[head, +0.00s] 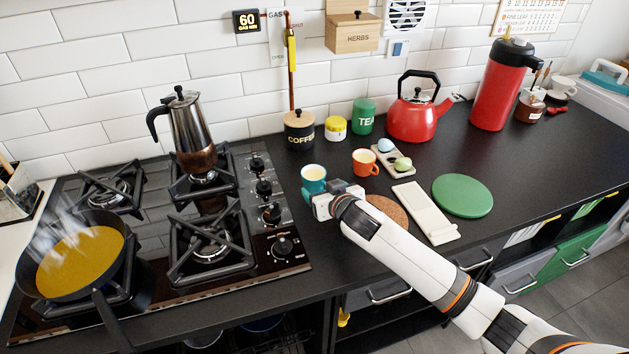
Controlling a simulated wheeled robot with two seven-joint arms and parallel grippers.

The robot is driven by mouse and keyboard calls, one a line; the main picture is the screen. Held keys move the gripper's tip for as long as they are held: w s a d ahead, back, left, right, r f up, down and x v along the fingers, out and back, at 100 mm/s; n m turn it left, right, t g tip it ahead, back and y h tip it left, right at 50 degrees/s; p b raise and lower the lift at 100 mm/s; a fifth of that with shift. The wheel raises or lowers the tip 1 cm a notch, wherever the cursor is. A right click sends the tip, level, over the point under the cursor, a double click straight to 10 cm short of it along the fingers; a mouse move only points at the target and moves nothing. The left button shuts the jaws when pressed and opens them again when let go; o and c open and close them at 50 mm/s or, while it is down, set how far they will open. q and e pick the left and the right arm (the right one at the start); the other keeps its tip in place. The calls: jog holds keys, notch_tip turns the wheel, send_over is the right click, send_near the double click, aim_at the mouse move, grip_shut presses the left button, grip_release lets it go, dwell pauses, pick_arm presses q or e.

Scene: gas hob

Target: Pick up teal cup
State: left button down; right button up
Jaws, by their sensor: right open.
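The teal cup (314,174) stands upright on the black counter (290,208), just right of the hob. Its inside looks pale yellow, and its lower part is partly hidden by my right gripper. My right gripper (316,202) is open, at the near side of the cup, with its fingers pointing left. I cannot tell whether the fingers touch the cup. My left gripper is not in view.
An orange cup (365,162) stands close on the right, with a small egg tray (393,160) beyond. A cork mat (387,211) lies partly under my right arm, beside a white spoon rest (425,212). A steaming pan (75,255) and moka pot (191,135) are on the hob (150,220).

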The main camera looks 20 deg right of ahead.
aim_at(318, 185)
jog(key=x, duration=0.6)
jog(key=shift+w+a+f, duration=0.1)
jog(key=shift+w+a, duration=0.05)
jog(key=shift+w, duration=0.1)
jog(key=c, duration=1.2)
